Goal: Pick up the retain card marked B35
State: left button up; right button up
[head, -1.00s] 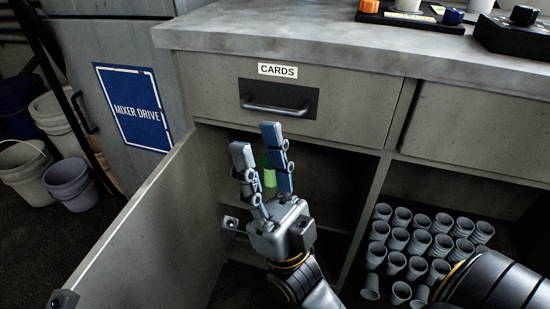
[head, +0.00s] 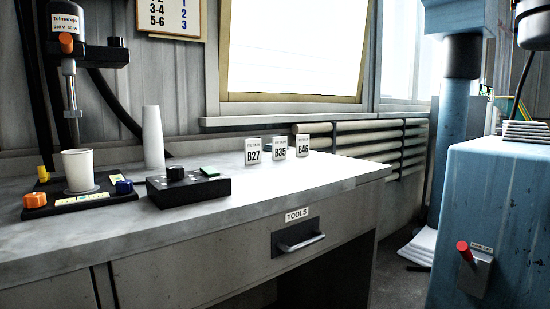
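The retain card marked B35 (head: 280,148) stands upright on the worktop (head: 330,173), toward its back right. It is the middle one of three white cards in a row. The card marked B27 (head: 252,152) stands to its left, and the card marked B46 (head: 302,146) stands to its right. A small dark shape shows behind B35, too small to tell what it is. Neither of my grippers is in the head view.
A black control box (head: 187,186), a white cup (head: 79,171) under the mixer and a stack of white cups (head: 153,137) stand left of the cards. The worktop in front of the cards is clear. A blue machine (head: 490,215) stands at the right, past a floor gap.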

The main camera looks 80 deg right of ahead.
aim_at(280, 143)
jog(key=z, duration=2.7)
jog(key=i+l, duration=0.1)
jog(key=l, duration=0.3)
jog(key=i+l+z, duration=0.15)
jog(key=l, duration=0.2)
jog(key=i+l, duration=0.1)
jog(key=l, duration=0.3)
jog(key=k+z, duration=0.05)
